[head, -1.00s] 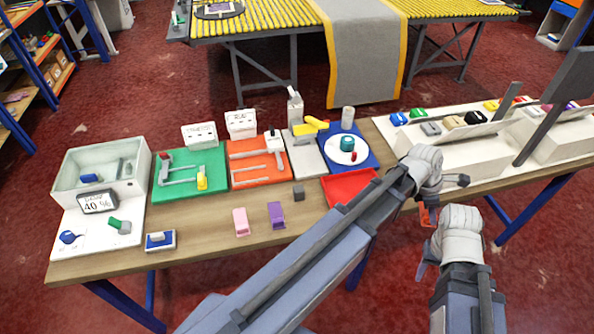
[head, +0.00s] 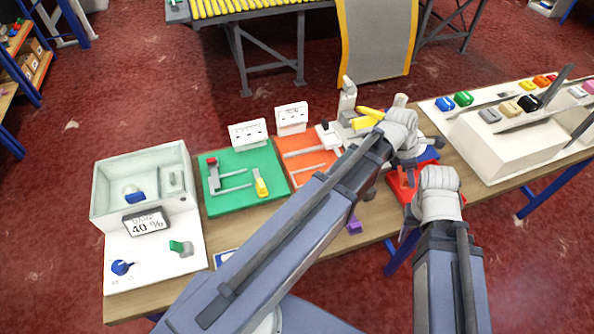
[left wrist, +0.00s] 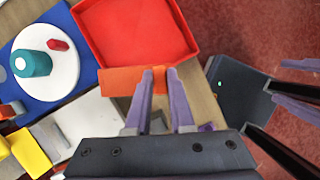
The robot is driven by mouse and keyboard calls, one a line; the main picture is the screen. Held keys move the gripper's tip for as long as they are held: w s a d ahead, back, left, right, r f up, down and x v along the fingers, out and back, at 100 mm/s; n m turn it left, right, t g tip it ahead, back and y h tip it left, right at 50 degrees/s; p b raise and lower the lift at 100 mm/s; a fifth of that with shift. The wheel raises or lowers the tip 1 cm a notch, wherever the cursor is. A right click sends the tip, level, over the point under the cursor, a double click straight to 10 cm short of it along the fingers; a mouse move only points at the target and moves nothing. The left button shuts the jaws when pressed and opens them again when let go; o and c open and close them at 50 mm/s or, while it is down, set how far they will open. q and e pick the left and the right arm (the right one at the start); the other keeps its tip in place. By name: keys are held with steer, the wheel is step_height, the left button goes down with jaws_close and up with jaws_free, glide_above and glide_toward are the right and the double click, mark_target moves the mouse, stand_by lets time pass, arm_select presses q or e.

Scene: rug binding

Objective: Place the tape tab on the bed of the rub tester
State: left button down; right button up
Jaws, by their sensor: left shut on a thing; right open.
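My left gripper (left wrist: 160,76) is shut on an orange strip, the tape tab (left wrist: 115,80), held across its fingertips beside the red tray. In the head view my left gripper (head: 410,168) is over the red tray area, and the tab is too small to make out. The rub tester (head: 301,158) is an orange base with pale rails and a white sign (head: 291,117) behind it. It lies left of my left gripper, partly hidden by my left arm. My right gripper (head: 410,213) is open and empty at the table's front edge, just below the left.
The red tray (left wrist: 180,45) is beside a blue plate with a white disc (left wrist: 45,62). A grey stand with a yellow part (head: 365,122) rises right of the rub tester. The green device (head: 240,180) is left. A purple block (head: 354,225) lies in front.

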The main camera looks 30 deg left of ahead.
arm_select(q)
steer(key=s+a+r+m+g+p, duration=0.1)
steer(key=s+a+m+g, duration=0.45)
steer(key=a, duration=0.95)
steer(key=s+a+r+m+t+p, duration=0.1)
steer(key=s+a+m, duration=0.2)
steer(key=a+m, duration=0.9)
steer(key=a+f+n+b, duration=0.1)
steer(key=f+b, duration=0.2)
steer(key=a+f+n+b, duration=0.1)
steer(key=f+b, duration=0.2)
steer(key=a+f+n+b, duration=0.1)
steer(key=f+n+b, duration=0.1)
steer(key=f+b, duration=0.2)
steer(key=shift+s+a+g+y, duration=0.15)
steer(key=shift+a+g+y, duration=0.1)
steer(key=shift+a+y, duration=0.1)
steer(key=shift+r, duration=0.1)
steer(key=c, duration=0.8)
jaws_free()
steer(key=p+v, duration=1.1)
steer(key=v, duration=0.1)
